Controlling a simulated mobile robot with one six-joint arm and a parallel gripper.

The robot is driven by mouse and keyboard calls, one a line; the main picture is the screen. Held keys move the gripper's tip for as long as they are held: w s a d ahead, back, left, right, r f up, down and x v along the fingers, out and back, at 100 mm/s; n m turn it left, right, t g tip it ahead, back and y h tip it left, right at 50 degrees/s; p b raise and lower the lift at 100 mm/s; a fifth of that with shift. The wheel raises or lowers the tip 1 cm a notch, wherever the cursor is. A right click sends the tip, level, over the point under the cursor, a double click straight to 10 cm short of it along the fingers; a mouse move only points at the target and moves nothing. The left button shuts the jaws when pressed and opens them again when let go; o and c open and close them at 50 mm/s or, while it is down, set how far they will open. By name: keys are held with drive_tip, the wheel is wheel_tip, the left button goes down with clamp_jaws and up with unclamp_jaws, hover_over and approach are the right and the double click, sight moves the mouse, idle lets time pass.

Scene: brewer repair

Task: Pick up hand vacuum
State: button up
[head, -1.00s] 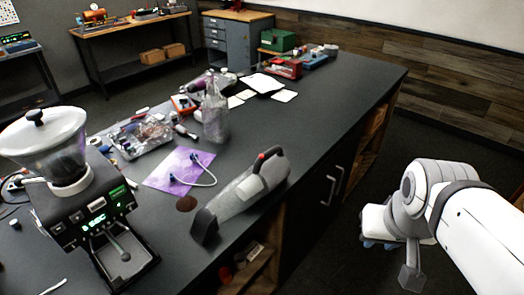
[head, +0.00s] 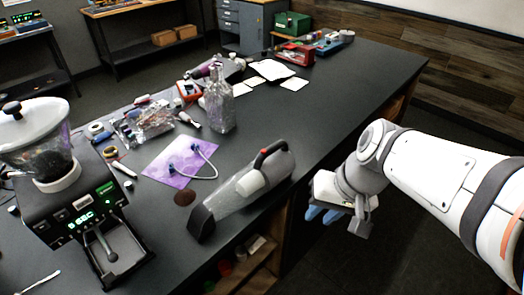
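The hand vacuum (head: 240,190) is grey with a clear front, a dark nozzle at its lower left and a black handle with a red button. It lies on the dark counter (head: 330,100) near its front edge. My gripper (head: 322,216) has blue fingertips and is to the right of the vacuum, out past the counter's edge and apart from it. The blue fingers point down and to the left. Their gap is too small to judge, and I see nothing held.
A coffee grinder (head: 75,200) stands at the left. Open shelves (head: 245,275) are below the counter's front edge.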

drive_tip(key=w+a+f+g+y, duration=0.1)
drive_tip(key=w+a+f+y, duration=0.1)
drive_tip(key=w+a+y, duration=0.25)
drive_tip(key=m+t+y, duration=0.5)
drive_tip(key=m+t, duration=0.2)
drive_tip(key=t, duration=0.2)
approach(275, 150)
drive_tip(key=r+x, duration=0.1)
drive_tip(key=x, duration=0.2)
drive_tip(key=p+x, duration=0.1)
drive_tip(key=x, duration=0.1)
drive_tip(key=p+x, duration=0.1)
drive_tip(key=x, duration=0.2)
drive_tip(key=f+x, duration=0.1)
drive_tip(key=x, duration=0.2)
drive_tip(key=shift+a+f+p, duration=0.1)
drive_tip(key=shift+p, duration=0.3)
drive_tip(key=shift+c, duration=0.3)
clamp_jaws()
